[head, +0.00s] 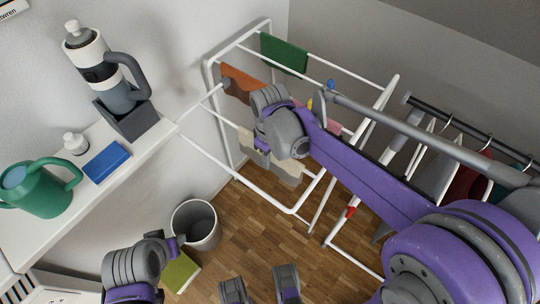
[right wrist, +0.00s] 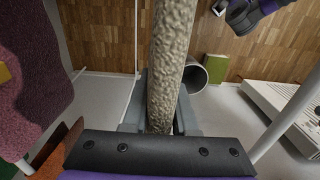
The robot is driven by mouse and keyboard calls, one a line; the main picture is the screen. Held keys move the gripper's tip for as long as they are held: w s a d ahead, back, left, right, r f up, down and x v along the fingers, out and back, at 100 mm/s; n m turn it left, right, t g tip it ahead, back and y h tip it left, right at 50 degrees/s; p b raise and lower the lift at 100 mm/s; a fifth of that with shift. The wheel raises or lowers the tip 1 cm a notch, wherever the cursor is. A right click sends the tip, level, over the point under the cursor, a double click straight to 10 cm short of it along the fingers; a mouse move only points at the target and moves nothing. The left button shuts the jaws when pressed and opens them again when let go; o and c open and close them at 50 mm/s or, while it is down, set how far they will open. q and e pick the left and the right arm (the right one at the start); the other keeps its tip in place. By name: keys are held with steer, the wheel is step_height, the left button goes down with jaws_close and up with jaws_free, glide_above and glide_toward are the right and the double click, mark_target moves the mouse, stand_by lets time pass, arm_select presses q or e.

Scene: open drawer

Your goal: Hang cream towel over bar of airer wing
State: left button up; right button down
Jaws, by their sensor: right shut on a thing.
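My right gripper (head: 275,140) is at the airer, mostly hidden by its own wrist in the head view. It is shut on the cream towel (right wrist: 172,55), which runs up the middle of the right wrist view, seen nearly edge-on. In the head view the towel (head: 246,138) shows partly behind my wrist. I cannot tell whether it touches a bar. The white airer (head: 210,85) has a raised frame and side wing bars. My left gripper (head: 259,284) shows as two separated fingers at the bottom edge, open and empty, away from the airer.
Green (head: 284,54), orange (head: 238,80) and pink (right wrist: 40,65) cloths hang on the airer near my right gripper. A grey bin (head: 197,222) and green book (head: 181,272) are on the floor. A white shelf (head: 95,200) is at left; a clothes rail (head: 430,106) is at right.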

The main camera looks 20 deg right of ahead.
steer(key=shift+f, duration=0.1)
steer(key=c, duration=0.6)
jaws_free()
step_height(320, 180, up, 11)
steer(key=shift+f+p, duration=0.1)
steer(key=shift+p, duration=0.75)
steer(key=shift+s, duration=0.1)
